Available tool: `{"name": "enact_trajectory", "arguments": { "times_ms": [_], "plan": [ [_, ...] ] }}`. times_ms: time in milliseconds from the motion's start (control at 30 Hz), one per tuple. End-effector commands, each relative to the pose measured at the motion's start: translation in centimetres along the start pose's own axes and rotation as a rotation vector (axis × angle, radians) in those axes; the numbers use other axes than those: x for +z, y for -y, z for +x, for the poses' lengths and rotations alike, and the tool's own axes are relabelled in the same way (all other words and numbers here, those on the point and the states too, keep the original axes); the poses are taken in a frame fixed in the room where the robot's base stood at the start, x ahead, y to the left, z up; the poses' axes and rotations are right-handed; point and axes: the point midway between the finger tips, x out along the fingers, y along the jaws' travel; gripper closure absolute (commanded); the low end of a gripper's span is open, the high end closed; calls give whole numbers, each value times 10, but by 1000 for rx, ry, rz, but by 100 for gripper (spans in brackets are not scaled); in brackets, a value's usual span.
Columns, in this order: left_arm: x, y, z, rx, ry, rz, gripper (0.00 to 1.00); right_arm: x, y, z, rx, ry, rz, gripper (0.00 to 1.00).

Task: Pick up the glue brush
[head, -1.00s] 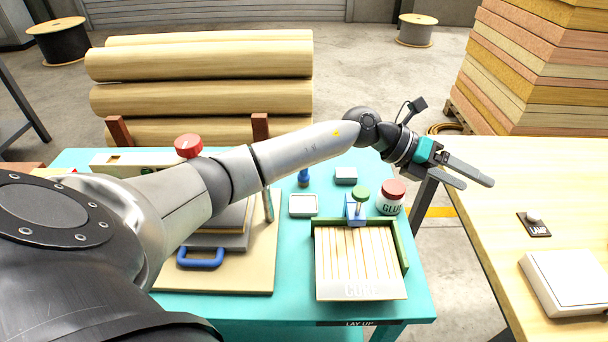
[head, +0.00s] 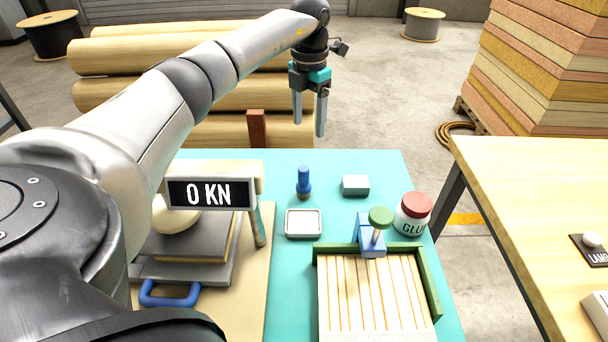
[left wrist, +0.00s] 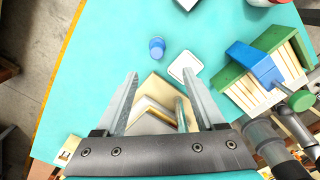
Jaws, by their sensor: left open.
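My left gripper (head: 309,128) is open and empty, fingers pointing down, above the far edge of the teal table (head: 385,165). In the left wrist view its fingers (left wrist: 160,76) frame part of the press area. A small upright blue-handled piece (head: 304,184) stands on the table below and nearer; it also shows beyond the fingertips in the left wrist view (left wrist: 157,48). A slim teal-grey rod (head: 258,226) shows beside the press and in the left wrist view (left wrist: 182,114). I cannot tell which of these is the glue brush. My right gripper is not in view.
A square white-rimmed pad (head: 304,224), a grey block (head: 356,185), a red-lidded glue jar (head: 413,214) and a green-framed strip tray (head: 433,290) share the table. The press with a 0 KN display (head: 209,193) stands left. Logs (head: 150,92) lie behind.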

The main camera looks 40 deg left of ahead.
Motion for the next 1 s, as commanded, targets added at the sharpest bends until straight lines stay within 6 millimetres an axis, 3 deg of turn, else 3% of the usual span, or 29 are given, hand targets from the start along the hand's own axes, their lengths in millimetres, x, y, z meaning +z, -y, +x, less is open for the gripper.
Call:
{"name": "enact_trajectory", "arguments": {
  "times_ms": [133,500,867,1000],
  "plan": [
    [0,0,14,-1,-1,0,29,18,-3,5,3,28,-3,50],
    [0,0,87,-3,0,0,29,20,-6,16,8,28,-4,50],
    [-3,-2,113,-2,-1,1,29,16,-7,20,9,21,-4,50],
    [-8,-7,132,-2,-2,-1,29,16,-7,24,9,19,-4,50]
  ]
}}
